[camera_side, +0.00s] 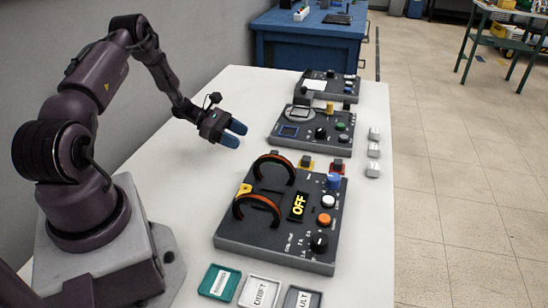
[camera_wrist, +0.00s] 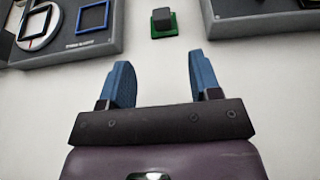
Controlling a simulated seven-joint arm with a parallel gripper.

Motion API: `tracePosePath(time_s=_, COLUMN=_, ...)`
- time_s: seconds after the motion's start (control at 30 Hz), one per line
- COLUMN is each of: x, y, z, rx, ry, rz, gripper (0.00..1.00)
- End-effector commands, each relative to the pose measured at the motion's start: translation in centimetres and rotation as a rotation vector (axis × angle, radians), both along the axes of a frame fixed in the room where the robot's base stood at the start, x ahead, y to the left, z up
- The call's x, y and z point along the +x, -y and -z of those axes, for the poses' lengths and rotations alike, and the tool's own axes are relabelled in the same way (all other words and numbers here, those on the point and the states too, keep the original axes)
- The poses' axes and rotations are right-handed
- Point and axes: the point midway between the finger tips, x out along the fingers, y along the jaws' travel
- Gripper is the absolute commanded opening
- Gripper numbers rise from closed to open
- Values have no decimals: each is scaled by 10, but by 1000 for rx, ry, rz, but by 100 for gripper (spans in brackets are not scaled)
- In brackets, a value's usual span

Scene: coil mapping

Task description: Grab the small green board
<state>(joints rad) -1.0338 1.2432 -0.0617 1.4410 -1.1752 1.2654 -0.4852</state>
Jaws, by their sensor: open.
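The small green board (camera_wrist: 154,34) lies flat on the white table at the top middle of the wrist view, with a dark block standing on it. It sits in the gap between two dark consoles. In the side view a dark block (camera_side: 277,154) behind the coil rings may belong to it, but its green is not clear there. My gripper (camera_wrist: 160,72) is open and empty, its two blue fingers apart, with the board beyond the fingertips. In the side view my gripper (camera_side: 233,134) hangs above the table, left of the consoles.
The near console (camera_side: 250,241) carries two upright coil rings, an OFF display and knobs. A middle console (camera_side: 312,144) and a far console (camera_side: 330,96) stand behind it. Yellow (camera_side: 306,168) and red (camera_side: 337,171) boards lie in the gap. Labelled trays (camera_side: 219,282) line the front.

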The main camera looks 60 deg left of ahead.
Motion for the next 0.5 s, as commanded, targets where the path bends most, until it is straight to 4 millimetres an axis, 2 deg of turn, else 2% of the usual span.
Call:
tracePosePath(time_s=0.1, x=15, y=17, z=10, rx=-1, ry=-1, rz=5, gripper=57)
tracePosePath(time_s=0.2, x=25, y=25, z=14, rx=1, ry=0, rz=4, gripper=57)
tracePosePath(time_s=0.5, x=37, y=39, z=21, rx=2, ry=-1, rz=4, gripper=57)
